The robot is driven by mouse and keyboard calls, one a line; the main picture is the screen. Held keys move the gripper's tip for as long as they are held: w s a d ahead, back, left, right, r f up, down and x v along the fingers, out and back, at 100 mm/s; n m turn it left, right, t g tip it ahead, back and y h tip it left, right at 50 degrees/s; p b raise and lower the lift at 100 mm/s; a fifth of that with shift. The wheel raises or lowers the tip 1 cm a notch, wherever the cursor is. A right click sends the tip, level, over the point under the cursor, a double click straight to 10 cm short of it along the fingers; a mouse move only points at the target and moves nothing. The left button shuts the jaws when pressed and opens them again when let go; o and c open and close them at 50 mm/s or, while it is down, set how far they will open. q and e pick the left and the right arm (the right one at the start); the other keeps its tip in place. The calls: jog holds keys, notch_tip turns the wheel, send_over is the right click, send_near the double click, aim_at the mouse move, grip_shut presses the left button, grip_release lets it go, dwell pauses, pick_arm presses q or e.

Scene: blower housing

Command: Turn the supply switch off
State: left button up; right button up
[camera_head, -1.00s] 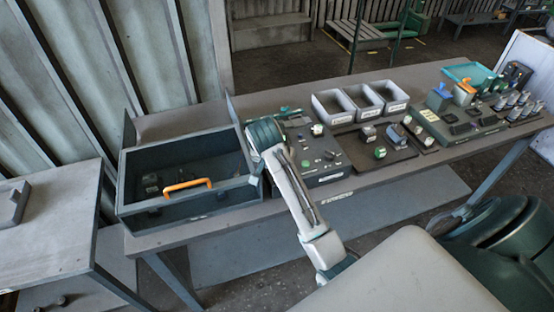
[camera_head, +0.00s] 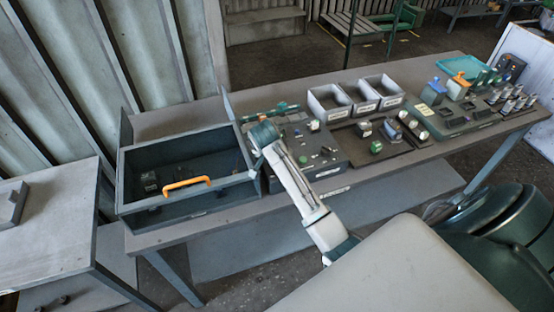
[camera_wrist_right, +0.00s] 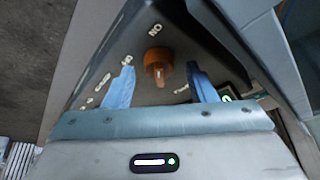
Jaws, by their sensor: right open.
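An orange-brown rotary knob (camera_wrist_right: 158,62), which looks like the supply switch, stands on a dark panel (camera_wrist_right: 97,62) in the right wrist view. White lettering that looks like "ON" sits just beyond it, with other small, hard-to-read marks to its left. My right gripper (camera_wrist_right: 160,70) is open, one blue finger on each side of the knob. A gap shows between each finger and the knob, and I see no contact. In the head view my right arm reaches over the bench; its gripper cannot be made out there. My left gripper is in neither view.
An open dark box (camera_head: 137,207) with an orange handle (camera_head: 187,183) stands left on the bench. Grey bins (camera_head: 328,103) stand behind, and boards with small parts (camera_head: 445,125) fill the right side. A separate table (camera_head: 60,240) is at the left.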

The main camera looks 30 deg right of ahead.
jog(key=shift+d+f, duration=0.1)
jog(key=shift+f, duration=0.05)
jog(key=c, duration=1)
jog(key=shift+o, duration=0.2)
jog(key=shift+n, duration=0.4)
jog(key=n+t+y, duration=0.1)
jog(key=n, duration=0.2)
jog(key=shift+s+d+n, duration=0.1)
jog(key=shift+n, duration=0.3)
jog(key=n+y, duration=0.1)
jog(key=n, duration=0.1)
jog(key=n+t+y, duration=0.1)
jog(key=n, duration=0.1)
jog(key=shift+d+n, duration=0.15)
jog(key=shift+n, duration=0.15)
jog(key=n+y, duration=0.1)
jog(key=n, duration=0.3)
jog(key=shift+d+y, duration=0.1)
jog(key=shift+y, duration=0.3)
jog(key=n+y, duration=0.1)
jog(key=n, duration=0.3)
jog(key=shift+n+g, duration=0.3)
jog(key=shift+n+y, duration=0.3)
